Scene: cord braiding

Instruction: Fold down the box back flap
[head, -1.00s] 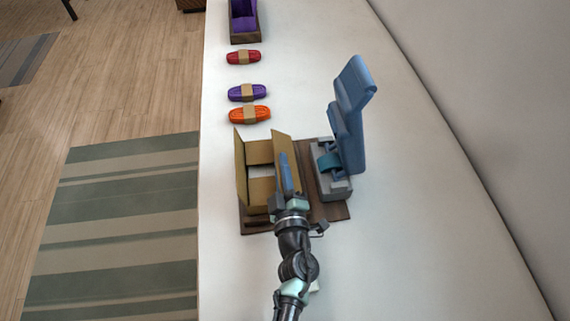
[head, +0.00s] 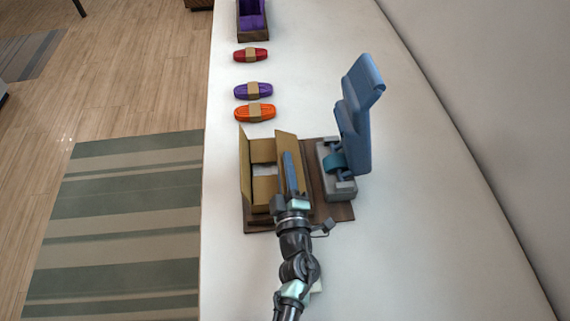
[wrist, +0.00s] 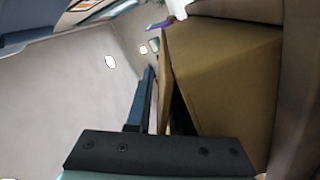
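The open cardboard box (head: 263,150) stands on a brown board, its left flap (head: 244,165) and right flap (head: 287,142) both standing up. I cannot tell which of them is the back flap. My gripper (head: 289,158) is at the box's right side, its blue fingers pointing away over or against the right flap. In the wrist view, a cardboard panel (wrist: 215,75) fills the right half close to the fingers (wrist: 152,85). The fingers look close together; whether they are shut or have cardboard between them is unclear. My gripper hides the near right part of the box.
A blue and grey press-like device (head: 354,130) stands close to the right of the box on the brown board (head: 318,205). Orange (head: 255,112), purple (head: 254,91) and red (head: 251,55) cord bundles lie beyond the box. The white table is clear at the right.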

